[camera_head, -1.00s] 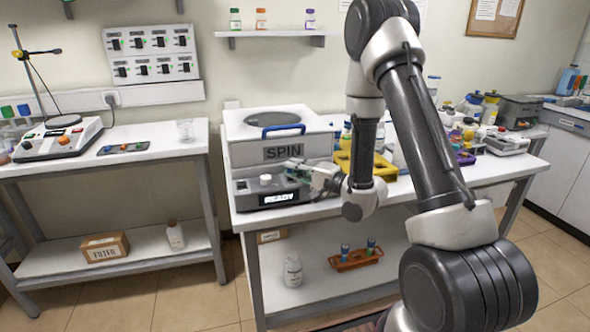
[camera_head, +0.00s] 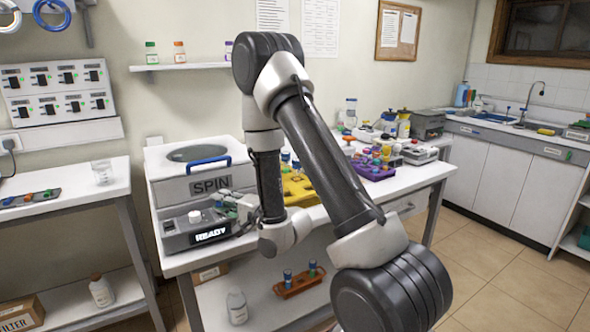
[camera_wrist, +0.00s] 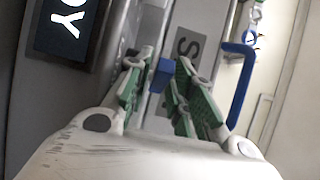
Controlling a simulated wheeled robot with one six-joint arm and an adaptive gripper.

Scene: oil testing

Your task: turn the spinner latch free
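The spinner (camera_head: 166,191) is a white box marked SPIN, with a blue lid handle (camera_head: 208,163) and a grey front panel whose lit display (camera_head: 210,234) reads READY. My gripper (camera_head: 234,207) is at the right of this front panel. In the wrist view my gripper (camera_wrist: 165,65) has its green-padded fingers apart, one on either side of a small blue block, which looks like the latch (camera_wrist: 162,75). A narrow gap seems to show beside the block; firm contact cannot be told. The latch is hidden by my gripper in the head view.
A yellow rack (camera_head: 297,190) and a purple rack (camera_head: 376,172) with coloured caps stand right of the spinner. The white bench (camera_head: 400,191) holds bottles farther back. A sink counter (camera_head: 500,131) is at the right.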

